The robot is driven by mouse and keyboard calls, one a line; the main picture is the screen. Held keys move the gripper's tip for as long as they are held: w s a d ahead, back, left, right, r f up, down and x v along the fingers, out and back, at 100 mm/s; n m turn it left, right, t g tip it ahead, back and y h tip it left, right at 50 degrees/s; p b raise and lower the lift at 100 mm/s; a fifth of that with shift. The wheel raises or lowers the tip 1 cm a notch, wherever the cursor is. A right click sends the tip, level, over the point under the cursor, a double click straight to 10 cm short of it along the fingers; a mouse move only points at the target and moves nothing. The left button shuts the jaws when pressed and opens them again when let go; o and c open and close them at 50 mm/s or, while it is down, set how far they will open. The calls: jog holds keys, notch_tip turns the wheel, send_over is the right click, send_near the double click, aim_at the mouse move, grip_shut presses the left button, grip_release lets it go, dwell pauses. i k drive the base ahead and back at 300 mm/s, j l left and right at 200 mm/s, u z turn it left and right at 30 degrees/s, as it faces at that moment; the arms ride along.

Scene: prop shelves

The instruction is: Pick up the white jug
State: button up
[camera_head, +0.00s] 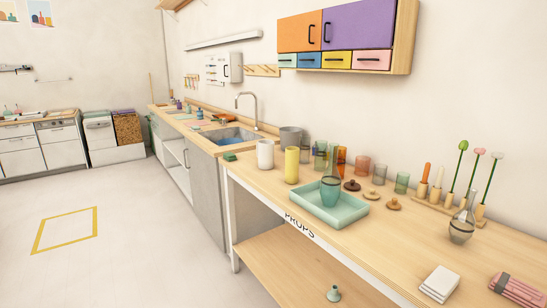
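A white, upright, cylindrical vessel (265,154), the only one that looks like a white jug, stands near the left end of the props table (420,239). No handle or spout can be made out on it at this size. A yellow cylinder (291,165) stands just to its right, with a small gap. A green sponge-like block (230,157) lies to its left. My gripper is not in view.
A teal tray (345,217) holding a teal glass vessel (330,191) sits right of the yellow cylinder. A grey bucket (291,138) and several glasses stand behind. A sink (232,135) lies further left. The floor (140,235) at left is clear.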

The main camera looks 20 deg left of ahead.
aim_at(265, 148)
jog(key=i+j, duration=0.1)
jog(key=j, duration=0.3)
jog(key=i+j+z, duration=0.1)
jog(key=j, duration=0.35)
jog(key=i+j, duration=0.1)
jog(key=j, duration=0.3)
jog(key=i+j+z, duration=0.1)
jog(key=j, duration=0.35)
jog(key=i+j+z, duration=0.1)
jog(key=j, duration=0.45)
jog(key=i+j, duration=0.2)
jog(key=j, duration=0.4)
jog(key=i+j+z, duration=0.15)
jog(key=j, duration=1)
jog(key=i+z, duration=0.1)
jog(key=i, duration=0.3)
jog(key=j, duration=0.05)
